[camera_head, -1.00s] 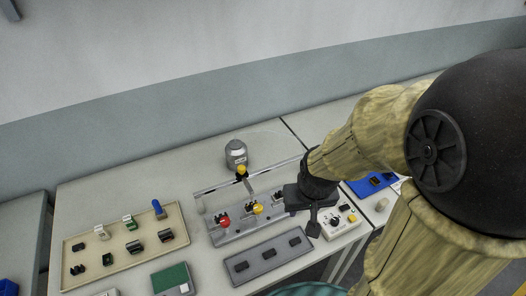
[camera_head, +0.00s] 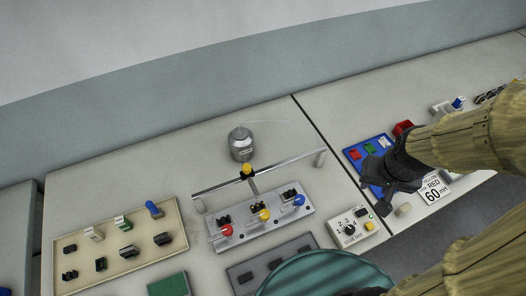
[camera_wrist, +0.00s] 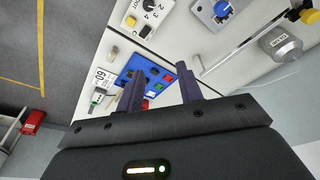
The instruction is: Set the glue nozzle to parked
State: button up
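The glue nozzle appears to be the yellow-knobbed carriage (camera_head: 247,170) on a metal rail (camera_head: 285,160) behind the grey fixture plate. It stands around the middle of the rail, and its tip is too small to make out. A grey glue pot (camera_head: 241,144) stands just behind it; the pot also shows in the wrist view (camera_wrist: 281,43). A white control box (camera_head: 352,228) with a numbered dial and a yellow button sits right of the plate. My gripper (camera_head: 370,188) is right of the rail, over the blue tray, apart from the nozzle. Its fingers (camera_wrist: 160,78) are spread and empty.
The grey plate (camera_head: 275,231) carries red, yellow and blue levers with black connectors. A beige tray (camera_head: 75,240) of parts lies left. The table behind the rail looks clear apart from the pot.

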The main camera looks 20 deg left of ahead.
jog(key=shift+w+a, duration=0.15)
jog(key=shift+w, duration=0.05)
jog(key=shift+o, duration=1.4)
jog(key=shift+s, duration=0.2)
jog(key=w+a+r+g+p, duration=0.1)
jog(key=w+a, duration=0.3)
jog(key=a, duration=0.4)
jog(key=w+a+r+p, duration=0.1)
jog(key=w+a, duration=0.3)
jog(key=a, duration=0.4)
jog(key=s+a+m+g, duration=0.1)
jog(key=s+a, duration=0.1)
jog(key=a, duration=1.5)
jog(key=shift+a+r+g+p, duration=0.25)
jog(key=shift+a+g+p, duration=0.05)
jog(key=shift+a+p, duration=0.1)
jog(key=shift+s+f, duration=0.1)
